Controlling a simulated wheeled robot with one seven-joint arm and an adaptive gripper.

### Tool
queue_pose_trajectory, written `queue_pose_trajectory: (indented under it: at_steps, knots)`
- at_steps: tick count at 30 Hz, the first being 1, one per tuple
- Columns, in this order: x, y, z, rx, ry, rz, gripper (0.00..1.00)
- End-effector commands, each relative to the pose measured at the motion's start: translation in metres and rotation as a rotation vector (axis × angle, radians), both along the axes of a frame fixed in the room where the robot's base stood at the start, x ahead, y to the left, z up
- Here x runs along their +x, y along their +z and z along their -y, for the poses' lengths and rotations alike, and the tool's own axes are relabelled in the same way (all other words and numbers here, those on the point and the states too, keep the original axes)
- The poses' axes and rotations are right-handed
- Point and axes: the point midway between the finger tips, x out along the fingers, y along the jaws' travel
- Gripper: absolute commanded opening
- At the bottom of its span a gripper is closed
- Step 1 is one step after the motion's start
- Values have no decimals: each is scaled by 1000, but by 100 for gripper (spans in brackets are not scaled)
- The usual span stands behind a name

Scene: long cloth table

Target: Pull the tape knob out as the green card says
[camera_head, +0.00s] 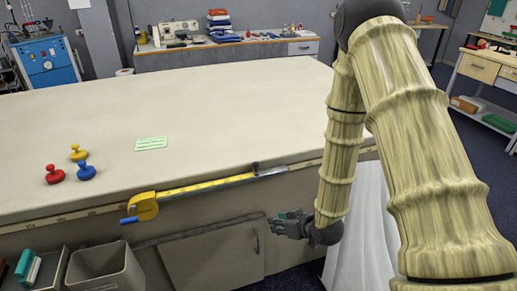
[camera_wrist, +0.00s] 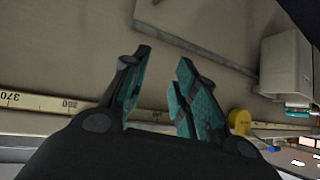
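A pale green card (camera_head: 151,143) lies flat on the table; its writing is too small to read. A yellow tape case (camera_head: 143,207) with a blue knob (camera_head: 128,220) sits at the table's front edge. A yellow tape strip (camera_head: 195,187) runs right from it along a rail, with a small dark piece (camera_head: 255,166) near the rail's end. My gripper (camera_head: 283,222) is below the front edge, right of the case and apart from it. The wrist view shows its teal-padded fingers (camera_wrist: 164,60) spread and empty, with the yellow case (camera_wrist: 239,121) to their right.
Red (camera_head: 54,174), yellow (camera_head: 78,153) and blue (camera_head: 86,171) knobbed pieces stand at the table's left. A grey bin (camera_head: 105,272) is below the case. A cabinet door (camera_head: 214,256) is under the table. The table's middle and right are clear.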

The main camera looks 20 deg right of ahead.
Motion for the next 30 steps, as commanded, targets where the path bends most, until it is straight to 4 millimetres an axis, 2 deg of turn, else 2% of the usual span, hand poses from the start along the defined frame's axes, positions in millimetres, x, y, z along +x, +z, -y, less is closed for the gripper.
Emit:
queue_pose_trajectory:
  at_steps: [1, 3, 6, 10, 13, 16, 20, 30]
  knots:
    - [16, 44, 4, 8, 15, 59, 29]
    - [33, 83, 7, 16, 42, 129, 29]
    - [50, 127, 11, 25, 72, 210, 29]
    - [63, 162, 15, 30, 99, 277, 29]
    - [68, 174, 15, 33, 109, 302, 29]
    - [72, 175, 14, 34, 113, 309, 29]
    - [83, 170, 9, 32, 114, 308, 29]
    - [127, 150, -11, 33, 114, 306, 29]
